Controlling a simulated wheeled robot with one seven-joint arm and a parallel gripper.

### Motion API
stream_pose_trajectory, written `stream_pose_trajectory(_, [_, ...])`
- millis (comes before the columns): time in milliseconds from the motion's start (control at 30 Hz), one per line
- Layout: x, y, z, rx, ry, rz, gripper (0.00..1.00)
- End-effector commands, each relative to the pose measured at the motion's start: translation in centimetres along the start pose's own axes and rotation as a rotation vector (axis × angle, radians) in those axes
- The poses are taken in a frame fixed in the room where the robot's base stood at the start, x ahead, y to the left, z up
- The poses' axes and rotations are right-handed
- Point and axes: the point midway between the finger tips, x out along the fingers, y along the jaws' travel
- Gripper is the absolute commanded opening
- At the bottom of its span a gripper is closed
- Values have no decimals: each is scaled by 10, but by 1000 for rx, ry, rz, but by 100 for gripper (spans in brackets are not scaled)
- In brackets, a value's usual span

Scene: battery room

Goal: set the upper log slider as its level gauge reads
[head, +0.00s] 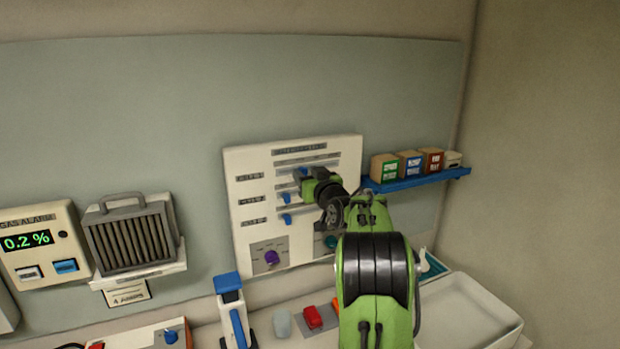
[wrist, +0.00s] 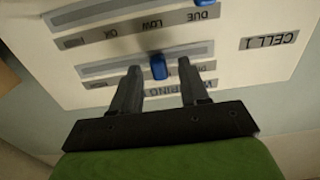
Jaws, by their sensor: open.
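The cream log panel (head: 243,232) hangs on the back wall in the head view, with several slots and blue knobs. My gripper (head: 306,180) is at its upper part and hides some of it. In the wrist view, which is upside down, my gripper (wrist: 158,72) is open. The blue knob of the upper slider (wrist: 158,67) shows between its fingertips, with a gap on both sides. It sits near the middle of its slot. A strip reading DUE, LOW, OK (wrist: 152,22) and a CELL 1 label (wrist: 270,40) are readable. I cannot make out a level gauge.
A lower slider knob (wrist: 205,2) shows at the wrist view's edge. A purple dial (head: 271,257) is low on the panel. A blue shelf with small boxes (head: 420,178) is to the right. A gas alarm (head: 35,242) and a vent unit (head: 130,237) are left.

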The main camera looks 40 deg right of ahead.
Motion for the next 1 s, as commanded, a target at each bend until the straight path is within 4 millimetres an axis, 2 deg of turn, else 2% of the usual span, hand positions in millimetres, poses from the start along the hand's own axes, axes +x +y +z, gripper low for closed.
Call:
stream_pose_trajectory(167, [-28,1,3,0,3,3,45])
stream_pose_trajectory(400, [-97,1,5,-1,3,4,45])
stream_pose_trajectory(600, [-143,1,4,0,2,4,45])
stream_pose_trajectory(733, [-155,0,2,-1,1,1,45])
stream_pose_trajectory(1000, [-157,0,1,0,0,1,45])
